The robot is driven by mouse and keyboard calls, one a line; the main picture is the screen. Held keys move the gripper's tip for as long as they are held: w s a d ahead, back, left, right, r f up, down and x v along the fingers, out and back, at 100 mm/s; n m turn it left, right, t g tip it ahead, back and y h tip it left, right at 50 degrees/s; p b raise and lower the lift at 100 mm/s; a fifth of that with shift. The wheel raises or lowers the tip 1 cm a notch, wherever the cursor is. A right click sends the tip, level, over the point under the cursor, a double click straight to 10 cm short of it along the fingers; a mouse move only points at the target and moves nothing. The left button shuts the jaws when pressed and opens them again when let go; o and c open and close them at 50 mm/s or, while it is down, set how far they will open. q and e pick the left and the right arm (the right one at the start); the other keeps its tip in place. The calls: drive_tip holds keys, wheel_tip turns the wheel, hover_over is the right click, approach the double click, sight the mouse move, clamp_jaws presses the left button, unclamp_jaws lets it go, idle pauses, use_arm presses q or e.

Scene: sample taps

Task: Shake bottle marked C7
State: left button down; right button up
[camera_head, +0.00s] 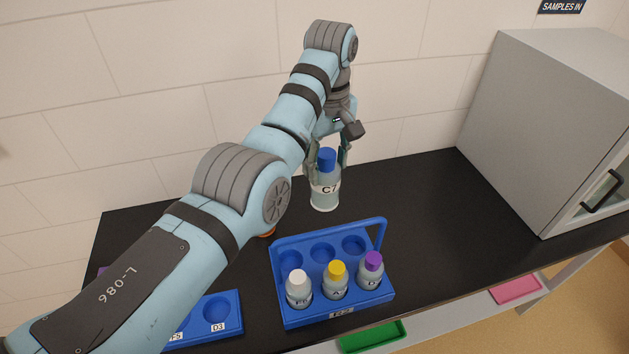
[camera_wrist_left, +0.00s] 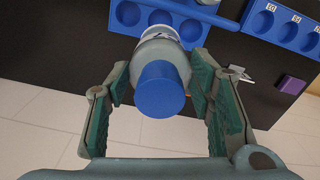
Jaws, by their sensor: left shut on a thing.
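The bottle marked C7 (camera_head: 325,195) is grey with a blue cap and a white label. My left gripper (camera_head: 328,160) is shut on it from above and behind, near the cap and shoulder. The bottle hangs nearly upright beyond the blue rack; whether its base is clear of the table is hard to tell. In the left wrist view the blue cap (camera_wrist_left: 160,90) is between the two green-padded fingers (camera_wrist_left: 163,85). My right gripper is not in view.
A blue handled rack (camera_head: 338,314) holds white-, yellow- and purple-capped bottles in its front row; its back holes are empty. Another blue rack (camera_head: 232,300) is partly behind my arm. A grey cabinet (camera_head: 545,120) stands right. Black tabletop (camera_head: 430,215) is clear between.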

sight(326, 173)
use_arm(q)
wheel_tip(326, 173, up, 3)
drive_tip(key=shift+f, duration=0.1)
wheel_tip(326, 173, down, 2)
drive_tip(key=b, duration=0.3)
drive_tip(key=shift+s+f+b, duration=0.1)
drive_tip(key=shift+f+b, duration=0.15)
drive_tip(key=shift+b, duration=0.15)
wheel_tip(326, 173, down, 10)
drive_tip(key=b, duration=0.2)
drive_tip(key=shift+s+r+b, duration=0.1)
drive_tip(key=shift+r+b, duration=0.1)
drive_tip(key=shift+b, duration=0.2)
drive_tip(key=r, duration=0.6)
drive_tip(key=shift+w+r+p, duration=0.15)
drive_tip(key=shift+w+p, duration=0.15)
drive_tip(key=shift+p, duration=0.1)
drive_tip(key=shift+r, duration=0.2)
drive_tip(key=f, duration=0.6)
drive_tip(key=shift+s+f, duration=0.25)
drive_tip(key=shift+s, duration=0.05)
drive_tip(key=r, duration=0.7)
drive_tip(key=shift+w+r, duration=0.3)
drive_tip(key=shift+w, duration=0.05)
drive_tip(key=shift+s+f, duration=0.1)
drive_tip(key=shift+s, duration=0.15)
